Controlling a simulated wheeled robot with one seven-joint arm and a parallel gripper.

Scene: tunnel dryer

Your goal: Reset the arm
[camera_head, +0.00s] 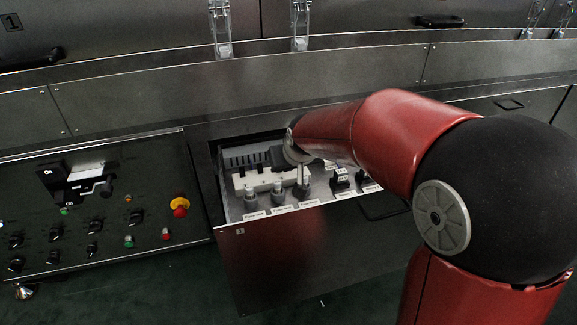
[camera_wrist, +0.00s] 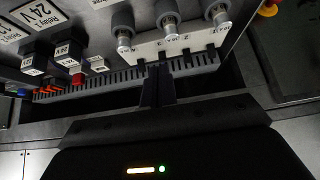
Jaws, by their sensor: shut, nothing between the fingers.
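My red arm reaches from the right of the head view into an open recessed electrical panel (camera_head: 262,236). My gripper (camera_wrist: 160,68) shows in the wrist view with its dark fingers shut and nothing between them. The fingertips are close to the lower edge of a white labelled strip (camera_wrist: 175,44) below a row of grey cylindrical fuse holders (camera_wrist: 123,28). I cannot tell whether they touch it. In the head view my arm's end hides part of the panel, and the fingertips are not clear there.
A grey slotted duct (camera_wrist: 110,80) runs beside the strip. Black relays (camera_head: 341,178) stand to the right in the panel. A control panel (camera_head: 110,265) with knobs and a red emergency button (camera_head: 180,205) lies to the left. The dryer's metal wall (camera_head: 150,95) rises behind.

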